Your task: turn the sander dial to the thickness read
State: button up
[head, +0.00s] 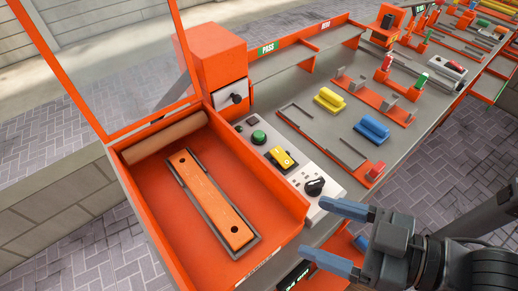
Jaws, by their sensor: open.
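A black dial (314,186) with a pale pointer mark sits at the near end of a light grey control panel (330,200). Small marks surround it, too small to read. My gripper (315,230) has blue fingers, open and empty, just below the dial in the picture and apart from it. An orange plank (212,198) with dark holes lies in a grey frame in the orange sander tray (282,222). A dark display (294,277) with green digits is cut by the bottom edge and partly hidden by a finger; I cannot read it clearly.
The panel also holds a green button (258,138) and a yellow switch (281,157). Another black knob (236,98) is on the orange housing. A raised clear cover (120,70) stands behind the tray. Yellow (330,100) and blue (372,129) handled blocks lie on the grey bench.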

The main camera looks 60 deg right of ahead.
aim_at(313, 189)
jog(key=k+j+u, duration=0.15)
jog(key=k, duration=0.25)
jog(key=k+j+u, duration=0.15)
jog(key=k+j, duration=0.25)
